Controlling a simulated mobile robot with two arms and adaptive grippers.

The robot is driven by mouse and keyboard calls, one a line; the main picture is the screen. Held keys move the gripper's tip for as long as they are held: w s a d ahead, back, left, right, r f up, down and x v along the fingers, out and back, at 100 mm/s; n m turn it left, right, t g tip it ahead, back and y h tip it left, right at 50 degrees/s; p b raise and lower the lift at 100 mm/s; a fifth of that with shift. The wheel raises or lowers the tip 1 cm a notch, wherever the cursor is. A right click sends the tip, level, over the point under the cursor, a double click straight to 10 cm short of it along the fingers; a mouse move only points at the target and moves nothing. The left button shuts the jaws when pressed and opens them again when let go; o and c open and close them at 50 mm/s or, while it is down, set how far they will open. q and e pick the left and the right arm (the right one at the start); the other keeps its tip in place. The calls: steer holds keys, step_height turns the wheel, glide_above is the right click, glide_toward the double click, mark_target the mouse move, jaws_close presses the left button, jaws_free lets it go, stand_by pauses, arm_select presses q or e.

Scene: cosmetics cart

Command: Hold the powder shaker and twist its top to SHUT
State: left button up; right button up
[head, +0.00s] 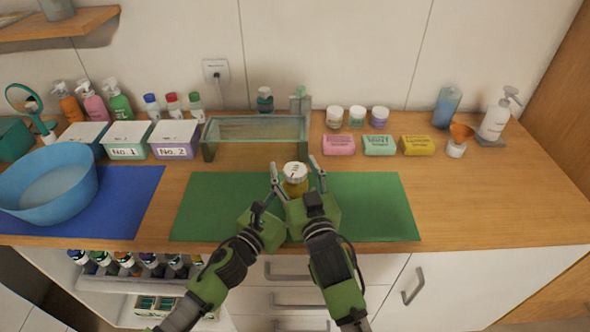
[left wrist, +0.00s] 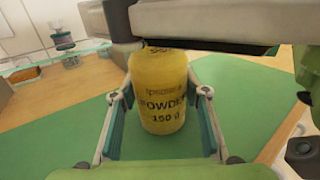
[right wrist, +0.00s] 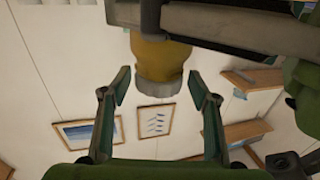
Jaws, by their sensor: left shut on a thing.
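The powder shaker (head: 295,187) stands upright over the green mat (head: 375,205), a yellow jar with a white top (head: 296,169). In the left wrist view the shaker's body (left wrist: 163,95) reads "POWDER 150 g". My left gripper (left wrist: 165,93) is shut on this body; in the head view its fingers are mostly hidden. My right gripper (head: 294,168) is open, its fingers on either side of the top. In the right wrist view the pale top (right wrist: 158,85) lies between the open fingertips, which look apart from it. Whether the top is open or shut cannot be told.
A glass tray (head: 255,150) stands behind the mat. Soap boxes (head: 379,145) and small jars (head: 357,116) are at the back right. A blue basin (head: 45,190) and labelled boxes (head: 128,139) are at the left. The mat's right part is clear.

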steer(key=shift+f, duration=0.1)
arm_select(q)
steer(key=shift+f, duration=0.1)
arm_select(e)
steer(key=shift+s+d+f, duration=0.1)
steer(key=shift+s+d, duration=0.1)
steer(key=shift+s, duration=0.35)
steer(key=v, duration=1.1)
arm_select(q)
steer(key=o, duration=1.2)
